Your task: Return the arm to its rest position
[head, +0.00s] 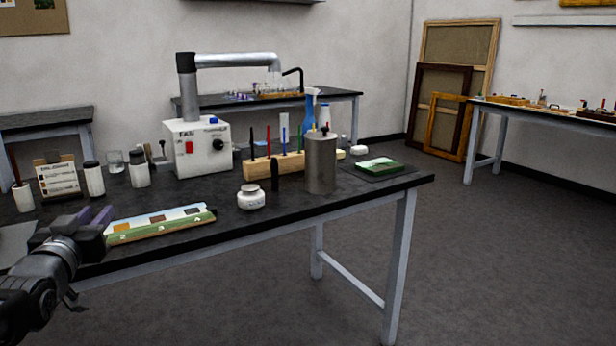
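My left arm comes in at the lower left of the head view. My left gripper (95,219) is over the left front part of the black worktable (340,203). Its dark and purple-tinted fingers point away from me, just left of a painted colour strip (160,223). The fingers are seen from behind, so I cannot tell how far apart they are or whether anything is between them. My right arm and gripper are not in view.
Several bottles stand at left. The floor at right is clear.

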